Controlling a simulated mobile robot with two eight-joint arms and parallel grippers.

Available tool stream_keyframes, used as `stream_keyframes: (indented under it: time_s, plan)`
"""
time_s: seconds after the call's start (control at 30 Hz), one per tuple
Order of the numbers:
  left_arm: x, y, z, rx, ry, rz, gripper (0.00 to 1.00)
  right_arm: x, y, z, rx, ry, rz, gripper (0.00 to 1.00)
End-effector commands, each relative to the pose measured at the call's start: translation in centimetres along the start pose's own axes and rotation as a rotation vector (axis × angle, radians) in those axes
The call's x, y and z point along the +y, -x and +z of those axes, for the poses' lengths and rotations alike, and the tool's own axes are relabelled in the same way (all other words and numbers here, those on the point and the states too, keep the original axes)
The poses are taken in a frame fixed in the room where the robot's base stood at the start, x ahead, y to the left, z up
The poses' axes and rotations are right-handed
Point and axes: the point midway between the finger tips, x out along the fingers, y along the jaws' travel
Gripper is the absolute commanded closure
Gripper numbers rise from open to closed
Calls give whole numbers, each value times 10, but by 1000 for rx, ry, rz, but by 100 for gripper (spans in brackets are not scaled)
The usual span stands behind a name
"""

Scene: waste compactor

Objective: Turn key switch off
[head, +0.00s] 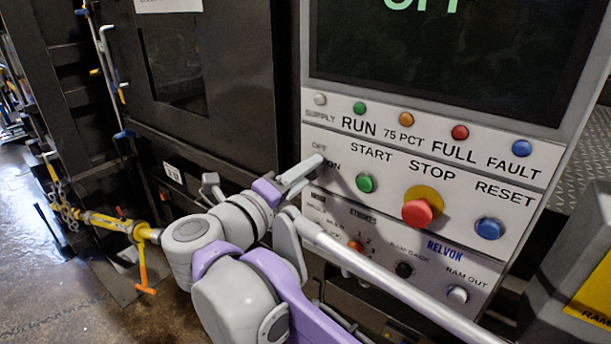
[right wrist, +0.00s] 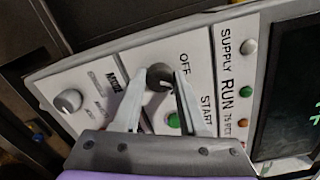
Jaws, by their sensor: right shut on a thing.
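The key switch (right wrist: 158,73) is a dark round knob on the white control panel (right wrist: 100,68), beside the OFF label. My right gripper (right wrist: 158,82) has its two fingers on either side of the switch and is shut on it. In the head view the right gripper (head: 317,166) reaches the panel's left edge at the OFF and ON labels, and its fingers hide most of the switch. I cannot tell which way the key points. The screen (head: 450,55) shows green letters cut off by the top edge. My left gripper is not in view.
Right of the switch are a green START button (head: 366,183), a red STOP button (head: 417,212) on a yellow base and a blue RESET button (head: 489,229). A lower panel has a black knob (head: 404,270). A yellow bar (head: 110,222) crosses the dark cabinet at left.

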Motion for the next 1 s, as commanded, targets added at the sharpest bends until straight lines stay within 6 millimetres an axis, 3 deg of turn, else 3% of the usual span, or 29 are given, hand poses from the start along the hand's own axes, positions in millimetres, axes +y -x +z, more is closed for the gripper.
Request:
stream_keyframes:
  time_s: [0.5, 1.0]
  plan:
    - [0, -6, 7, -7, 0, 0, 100, 1, 0, 0, 10, 416, 10, 100]
    - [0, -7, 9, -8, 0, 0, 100, 1, 0, 0, 14, 551, 12, 100]
